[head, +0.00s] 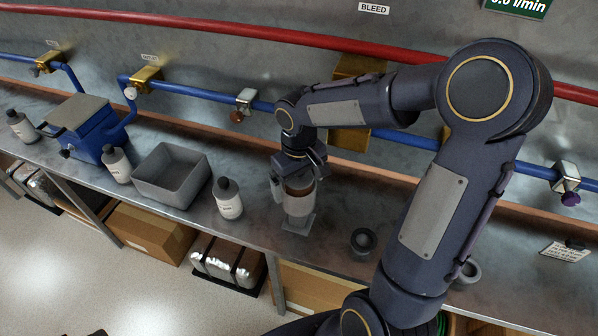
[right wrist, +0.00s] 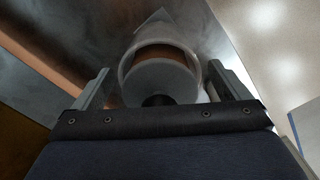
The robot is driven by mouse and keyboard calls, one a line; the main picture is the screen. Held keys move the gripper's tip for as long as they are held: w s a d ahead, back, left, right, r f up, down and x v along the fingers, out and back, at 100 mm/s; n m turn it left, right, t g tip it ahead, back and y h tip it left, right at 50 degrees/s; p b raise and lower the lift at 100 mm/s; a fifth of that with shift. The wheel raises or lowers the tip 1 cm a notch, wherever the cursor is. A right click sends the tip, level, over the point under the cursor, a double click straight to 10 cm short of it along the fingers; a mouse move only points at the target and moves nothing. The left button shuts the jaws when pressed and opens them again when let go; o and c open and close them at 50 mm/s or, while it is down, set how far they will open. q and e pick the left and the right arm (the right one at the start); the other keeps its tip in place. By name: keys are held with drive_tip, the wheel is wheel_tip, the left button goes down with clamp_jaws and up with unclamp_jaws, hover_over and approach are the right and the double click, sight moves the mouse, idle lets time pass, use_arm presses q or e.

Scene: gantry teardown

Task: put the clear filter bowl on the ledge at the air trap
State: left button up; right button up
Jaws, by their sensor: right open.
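The clear filter bowl (head: 299,204) stands on the grey metal bench near its front edge, with a brown band inside and a pale square foot below. My right gripper (head: 299,174) points down at its top. In the right wrist view the bowl (right wrist: 158,68) lies between the two open fingers (right wrist: 160,88); its grey top disc and dark knob face me. Whether a finger touches it I cannot tell. A brass block (head: 350,138) on the wall is partly behind my arm; I cannot tell whether it is the air trap. My left gripper is not in view.
A white bottle (head: 229,199) and a grey open bin (head: 172,175) stand left of the bowl. A dark ring (head: 363,241) lies to its right. A blue pipe (head: 205,92) with valves runs along the wall. Bare bench lies between bowl and ring.

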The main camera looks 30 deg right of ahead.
wheel_tip(320, 180, up, 11)
drive_tip(key=shift+f, duration=0.1)
drive_tip(key=shift+s+r, duration=0.15)
drive_tip(key=shift+r, duration=0.5)
drive_tip(key=s+a+f+m+t+y, duration=0.1)
drive_tip(key=s+a+f+t+y, duration=0.1)
drive_tip(key=s, duration=0.6)
drive_tip(key=s+a+f+m+t+y, duration=0.1)
drive_tip(key=s+a+f+t, duration=0.1)
drive_tip(key=s, duration=0.6)
drive_tip(key=shift+s+a+m+t+y, duration=0.25)
drive_tip(key=shift+m+t+y, duration=0.15)
drive_tip(key=shift+t, duration=0.4)
